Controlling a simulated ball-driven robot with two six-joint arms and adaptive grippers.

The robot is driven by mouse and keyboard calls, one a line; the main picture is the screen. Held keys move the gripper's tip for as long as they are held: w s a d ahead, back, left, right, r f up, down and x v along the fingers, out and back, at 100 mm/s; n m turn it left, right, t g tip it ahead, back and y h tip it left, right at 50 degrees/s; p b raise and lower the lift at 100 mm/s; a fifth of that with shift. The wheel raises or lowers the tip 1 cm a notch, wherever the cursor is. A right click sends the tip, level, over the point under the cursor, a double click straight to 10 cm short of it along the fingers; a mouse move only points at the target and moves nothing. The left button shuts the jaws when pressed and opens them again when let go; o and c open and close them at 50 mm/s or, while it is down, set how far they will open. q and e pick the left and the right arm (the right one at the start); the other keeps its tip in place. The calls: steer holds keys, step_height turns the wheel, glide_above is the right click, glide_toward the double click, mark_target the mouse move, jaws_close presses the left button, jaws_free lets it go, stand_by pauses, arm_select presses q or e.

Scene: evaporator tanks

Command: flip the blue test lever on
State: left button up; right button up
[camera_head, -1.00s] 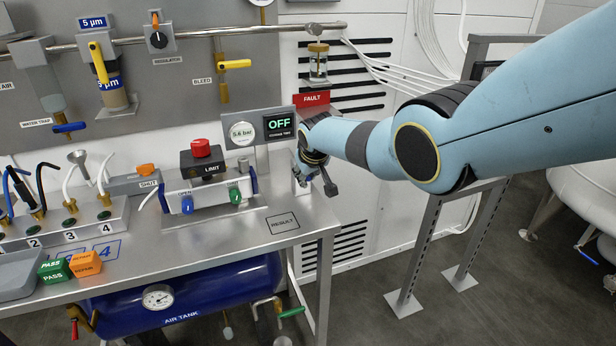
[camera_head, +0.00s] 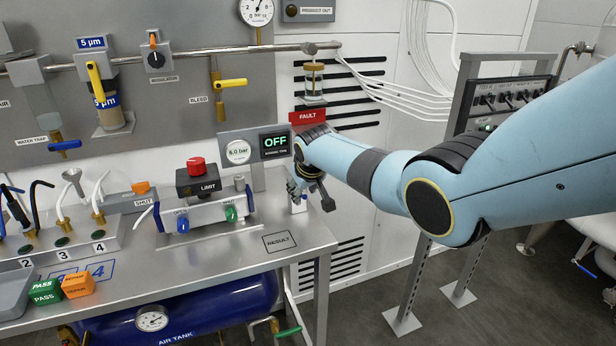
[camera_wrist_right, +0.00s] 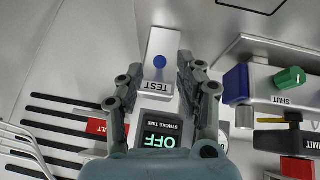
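The blue test lever (camera_wrist_right: 159,62) shows in the right wrist view as a round blue knob on a pale box labelled TEST (camera_wrist_right: 158,87). My right gripper (camera_wrist_right: 158,70) is open, one finger on each side of the lever in that view. I see no clear contact, and the height gap cannot be judged. In the head view my right gripper (camera_head: 304,188) points down over the right end of the steel bench, and the lever is hidden there. The stroke time display (camera_head: 276,142) reads OFF. My left gripper is not in view.
A clamp fixture with blue and green knobs (camera_head: 231,213) and a red-topped LIMIT block (camera_head: 197,182) stand left of the gripper. A RESULT square (camera_head: 281,242) is bare on the bench. A red FAULT sign (camera_head: 307,117) is behind the arm.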

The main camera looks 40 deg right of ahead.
steer(key=v, duration=1)
steer(key=shift+s, duration=0.1)
steer(key=s+a+f+g+b, duration=0.1)
steer(key=s+f+g+b, duration=0.15)
steer(key=s+f, duration=0.85)
steer(key=s+a+f+g+y+b, duration=0.1)
steer(key=s+f+b, duration=0.5)
steer(key=f, duration=1)
steer(key=s+a+f+g+b, duration=0.1)
steer(key=s+f+g+b, duration=0.1)
steer(key=s+f, duration=1)
steer(key=s+a+f+b, duration=0.1)
steer(key=s+f+b, duration=0.1)
steer(key=s+f, duration=0.4)
steer(key=s+a+f+n+b, duration=0.1)
steer(key=s+a+f, duration=0.1)
steer(key=s+f, duration=0.5)
steer(key=s+a+f+b, duration=0.1)
steer(key=s+f, duration=0.6)
steer(key=s, duration=0.9)
steer(key=shift+a+f+y+b, duration=0.2)
steer(key=shift+a+y+b, duration=0.2)
steer(key=shift+b, duration=0.4)
